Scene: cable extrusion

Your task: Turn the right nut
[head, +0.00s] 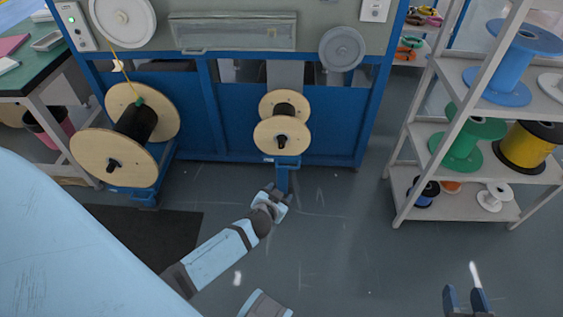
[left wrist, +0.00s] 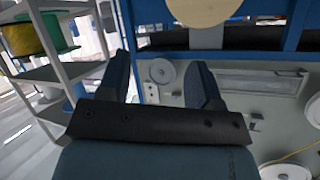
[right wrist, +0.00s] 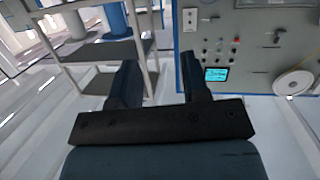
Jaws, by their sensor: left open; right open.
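The right spool (head: 282,128) is a small pale wooden reel with black cable, mounted low on the blue machine frame. A small dark nut (head: 282,139) sits at the centre of its near disc. My left gripper (head: 272,197) is in front of and below this spool in the head view, apart from the nut. Its two fingers (left wrist: 158,85) stand apart and empty in the left wrist view, where part of a pale disc (left wrist: 200,10) shows at the top. My right gripper (head: 467,299) is open and empty at the bottom right, far from the nut.
A larger wooden reel (head: 92,157) with its own dark nut stands at the left. A grey shelf (head: 425,140) with coloured spools stands at the right. A green-topped table (head: 35,70) is at the far left. The floor (head: 340,230) between is clear.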

